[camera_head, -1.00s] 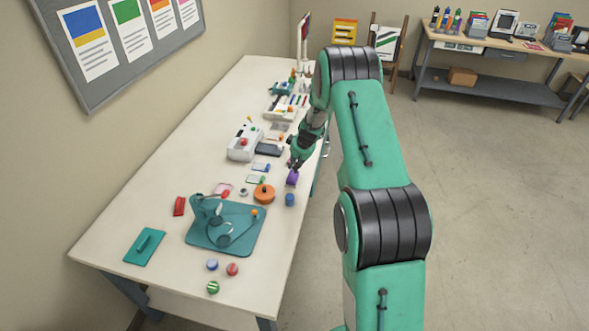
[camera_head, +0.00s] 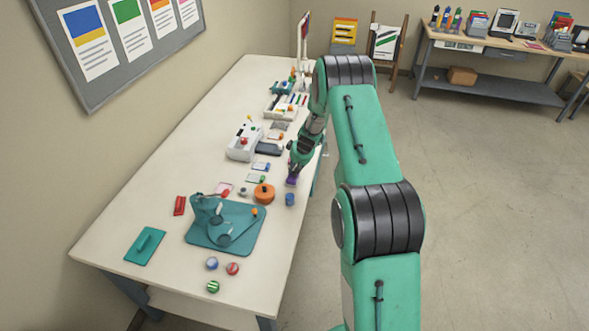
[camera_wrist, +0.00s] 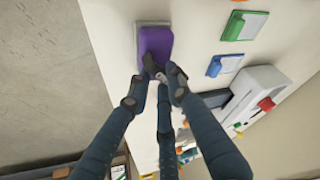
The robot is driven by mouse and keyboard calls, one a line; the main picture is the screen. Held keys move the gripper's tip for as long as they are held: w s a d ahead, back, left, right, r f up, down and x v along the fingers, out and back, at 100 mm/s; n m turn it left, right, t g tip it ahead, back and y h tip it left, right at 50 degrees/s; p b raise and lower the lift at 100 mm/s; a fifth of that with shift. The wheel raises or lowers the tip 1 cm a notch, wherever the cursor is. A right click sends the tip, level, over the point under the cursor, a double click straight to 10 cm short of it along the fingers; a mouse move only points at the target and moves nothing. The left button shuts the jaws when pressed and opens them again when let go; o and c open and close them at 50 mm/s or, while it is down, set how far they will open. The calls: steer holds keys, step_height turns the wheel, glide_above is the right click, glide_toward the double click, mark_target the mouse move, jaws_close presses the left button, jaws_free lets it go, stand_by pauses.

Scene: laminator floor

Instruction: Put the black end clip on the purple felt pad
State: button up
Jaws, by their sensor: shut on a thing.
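The purple felt pad (camera_wrist: 155,41) lies on a pale grey base near the table's front edge. In the head view only a small part of the pad (camera_head: 291,183) shows below my gripper (camera_head: 294,170). In the wrist view my gripper (camera_wrist: 155,80) is shut on the small black end clip (camera_wrist: 151,66), which overlaps the pad's near end. I cannot tell whether the clip touches the pad. The clip is hidden by the fingers in the head view.
On the white table (camera_head: 140,190), a blue cylinder (camera_head: 290,199) and an orange roll (camera_head: 263,193) stand close by. A green-edged card (camera_wrist: 245,25), a blue-edged card (camera_wrist: 224,65) and the white laminator (camera_wrist: 258,88) are to the pad's right in the wrist view.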

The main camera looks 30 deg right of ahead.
steer(key=shift+f, duration=0.1)
steer(key=o, duration=0.8)
steer(key=shift+r, duration=0.3)
steer(key=v, duration=1.1)
steer(key=shift+s+r, duration=0.25)
steer(key=shift+s, duration=0.05)
steer(key=shift+a+r, duration=0.1)
steer(key=shift+r, duration=0.05)
